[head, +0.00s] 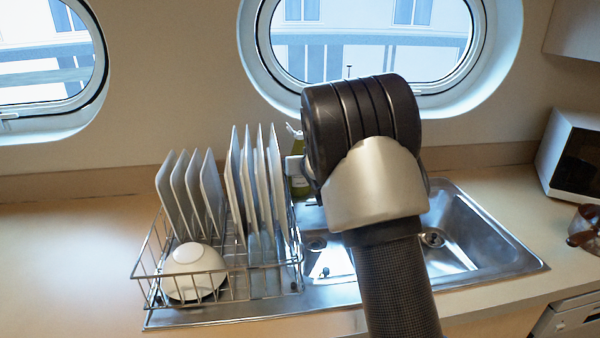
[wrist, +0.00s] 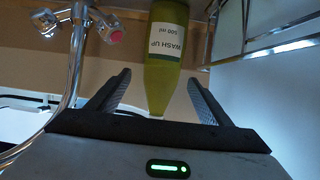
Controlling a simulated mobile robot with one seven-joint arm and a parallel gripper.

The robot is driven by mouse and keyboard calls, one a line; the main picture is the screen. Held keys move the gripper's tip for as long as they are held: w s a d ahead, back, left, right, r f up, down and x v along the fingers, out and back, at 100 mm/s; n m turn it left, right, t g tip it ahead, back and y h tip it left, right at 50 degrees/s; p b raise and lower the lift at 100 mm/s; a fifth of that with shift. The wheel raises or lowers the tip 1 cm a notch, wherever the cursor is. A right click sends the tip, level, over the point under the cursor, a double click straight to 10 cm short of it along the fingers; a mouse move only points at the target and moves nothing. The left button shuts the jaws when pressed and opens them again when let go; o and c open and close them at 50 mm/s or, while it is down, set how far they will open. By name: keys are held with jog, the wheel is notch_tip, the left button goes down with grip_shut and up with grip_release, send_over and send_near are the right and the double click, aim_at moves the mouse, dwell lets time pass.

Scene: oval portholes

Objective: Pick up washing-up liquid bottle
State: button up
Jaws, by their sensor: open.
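The washing-up liquid bottle is green with a white label. In the head view the bottle (head: 299,186) stands behind the sink by the right end of the dish rack, mostly hidden by my arm. In the wrist view the bottle (wrist: 170,82) appears neck down, its label reading WASH UP 500 ml. My gripper (wrist: 159,77) is open, with one finger on each side of the bottle's narrow end in that view. I see gaps on both sides and cannot tell how deep the bottle is between the fingers. In the head view my arm hides most of the gripper.
A wire dish rack (head: 190,299) with several upright plates and a white bowl (head: 193,272) stands left of the bottle. The steel sink (head: 480,240) lies to the right. A chrome tap (wrist: 76,60) with a red-marked knob is close to the gripper's left in the wrist view.

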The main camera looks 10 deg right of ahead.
jog(key=x, duration=0.3)
jog(key=shift+w+a+f, duration=0.15)
jog(key=shift+w, duration=0.1)
jog(key=c, duration=1.3)
